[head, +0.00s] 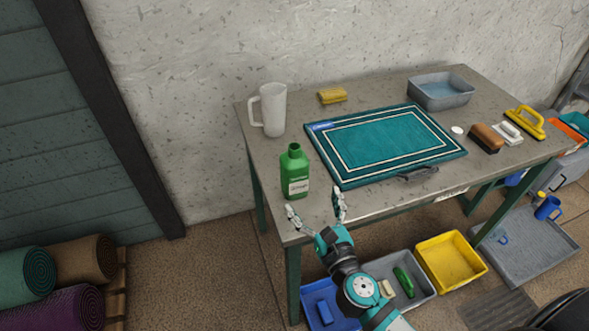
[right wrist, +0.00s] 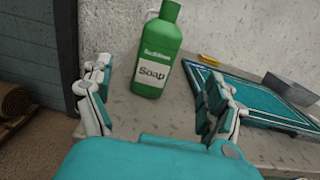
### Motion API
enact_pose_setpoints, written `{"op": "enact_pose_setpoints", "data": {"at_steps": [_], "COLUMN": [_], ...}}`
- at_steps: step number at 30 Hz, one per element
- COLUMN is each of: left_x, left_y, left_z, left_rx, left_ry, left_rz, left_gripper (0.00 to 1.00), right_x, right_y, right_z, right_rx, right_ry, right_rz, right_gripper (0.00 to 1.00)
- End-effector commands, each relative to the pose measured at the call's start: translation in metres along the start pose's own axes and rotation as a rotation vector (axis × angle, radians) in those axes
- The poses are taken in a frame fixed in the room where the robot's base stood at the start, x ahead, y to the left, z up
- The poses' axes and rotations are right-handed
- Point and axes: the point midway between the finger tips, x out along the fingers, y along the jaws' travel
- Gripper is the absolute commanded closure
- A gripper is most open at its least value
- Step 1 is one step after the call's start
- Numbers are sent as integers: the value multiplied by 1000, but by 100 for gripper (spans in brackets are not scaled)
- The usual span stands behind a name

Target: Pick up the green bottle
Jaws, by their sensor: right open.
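The green bottle (head: 294,168) stands upright on the table near its left front corner. It has a white label, which reads "Soap" in the right wrist view (right wrist: 158,50). My right gripper (head: 315,205) is open and empty at the table's front left edge, just in front of the bottle and apart from it. In the right wrist view its two fingers (right wrist: 158,100) are spread, with the bottle beyond them and between them. My left gripper is not in view.
The table (head: 385,205) also holds a white pitcher (head: 272,110) behind the bottle, a teal rug (head: 385,140) to its right, a yellow sponge (head: 332,95), a grey basin (head: 440,92) and brushes (head: 486,138). Bins, including a yellow one (head: 450,260), stand below.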

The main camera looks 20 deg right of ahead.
Motion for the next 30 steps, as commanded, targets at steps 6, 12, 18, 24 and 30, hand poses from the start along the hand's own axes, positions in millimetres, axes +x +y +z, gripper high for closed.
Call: {"op": "enact_pose_setpoints", "data": {"at_steps": [6,12,18,24,30], "left_x": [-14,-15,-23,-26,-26], "left_y": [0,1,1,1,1], "left_z": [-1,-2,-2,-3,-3], "left_rx": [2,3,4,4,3], "left_ry": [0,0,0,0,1], "left_rz": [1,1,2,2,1], "left_gripper": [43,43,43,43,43], "right_x": [47,67,85,113,121], "right_y": [0,-1,2,4,4], "right_z": [3,1,6,6,5], "right_rx": [2,3,6,5,4], "right_ry": [-1,1,0,1,2], "right_rz": [-2,-3,-3,-3,-2], "right_gripper": [10,10,10,10,10]}}
